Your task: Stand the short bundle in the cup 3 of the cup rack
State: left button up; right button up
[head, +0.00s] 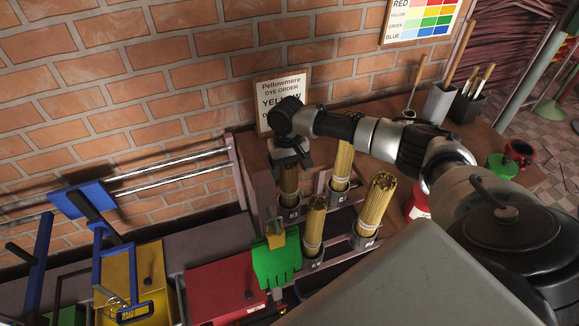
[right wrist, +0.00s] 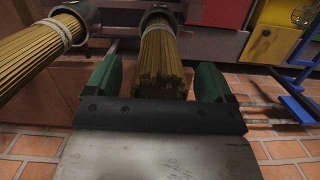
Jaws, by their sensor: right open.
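The short bundle (head: 289,182) of yellow sticks stands in the back-left cup (head: 289,213) of the cup rack (head: 243,180). That cup's small label seems to read 3. My right gripper (head: 290,162) is just above the bundle, pointing down. In the right wrist view the bundle (right wrist: 162,60) stands in its cup (right wrist: 158,15), with its top end between the open green finger pads (right wrist: 160,84). Gaps show on both sides, so the fingers do not grip it. My left gripper is not in view.
Three taller bundles stand in the other cups: back right (head: 341,168), front left (head: 314,222) and front right (head: 376,203). A green slotted piece (head: 275,262) is beside the front-left cup. Red (head: 222,290) and yellow (head: 140,280) boxes and blue frames (head: 85,200) are at left.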

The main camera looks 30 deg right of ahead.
jog(key=r, duration=0.3)
jog(key=w+r, duration=0.1)
jog(key=r, duration=0.3)
jog(key=r+b, duration=0.1)
jog(key=r, duration=0.2)
jog(key=shift+w+d+r, duration=0.15)
jog(key=shift+d+r, duration=0.05)
jog(key=shift+r, duration=0.15)
